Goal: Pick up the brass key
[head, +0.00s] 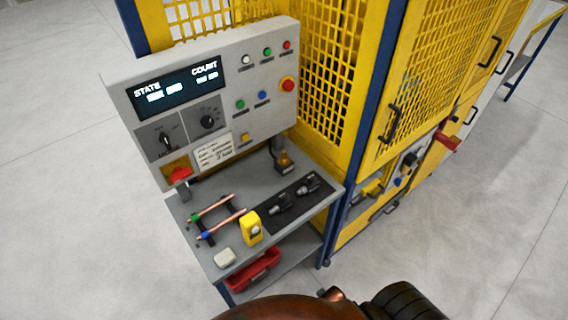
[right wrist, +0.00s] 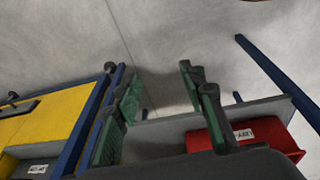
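I cannot make out a brass key for certain in either view. A key-like switch (head: 165,140) sits on the grey control panel (head: 235,60) in the head view, too small to tell whether it holds a key. My right gripper (right wrist: 160,88) is open and empty in the right wrist view, its green-padded fingers spread wide. It faces the floor beside a shelf with a red bin (right wrist: 222,138). My left gripper is in neither view.
The grey bench (head: 200,245) carries two copper tubes (head: 218,226) on a black rack, a yellow device (head: 250,227), a pale block (head: 224,257) and a dark mat (head: 300,208) with black tools. A yellow mesh cage (head: 440,60) stands behind. Floor at left is clear.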

